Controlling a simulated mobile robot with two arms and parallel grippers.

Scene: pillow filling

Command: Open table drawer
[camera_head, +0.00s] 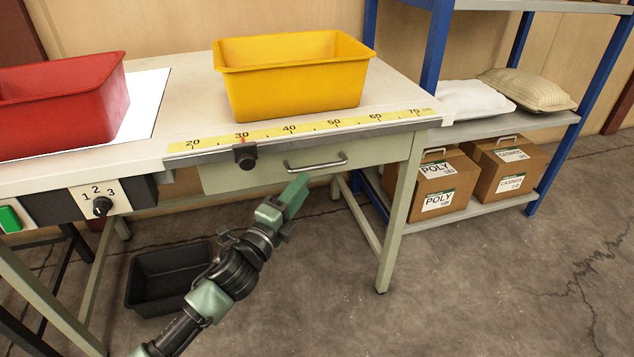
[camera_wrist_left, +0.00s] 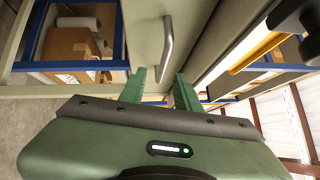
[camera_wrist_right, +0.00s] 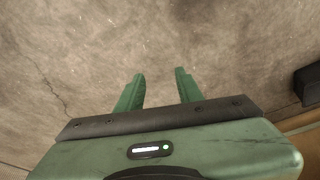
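The table drawer (camera_head: 262,175) has a pale green front under the table top and looks shut. Its grey bar handle (camera_head: 316,165) is on the front's right part. My left gripper (camera_head: 297,188) is just below and in front of the handle. In the left wrist view its fingers (camera_wrist_left: 158,82) are apart and empty, with the handle (camera_wrist_left: 168,45) just ahead of the gap between them. I cannot tell whether they touch it. My right gripper (camera_wrist_right: 159,82) shows only in its own wrist view, open and empty above the bare floor.
A yellow bin (camera_head: 292,92) and a red bin (camera_head: 62,106) stand on the table (camera_head: 180,75). A black knob (camera_head: 245,157) sticks out left of the handle. A black bin (camera_head: 165,280) is on the floor below. A blue shelf (camera_head: 385,95) stands at the right.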

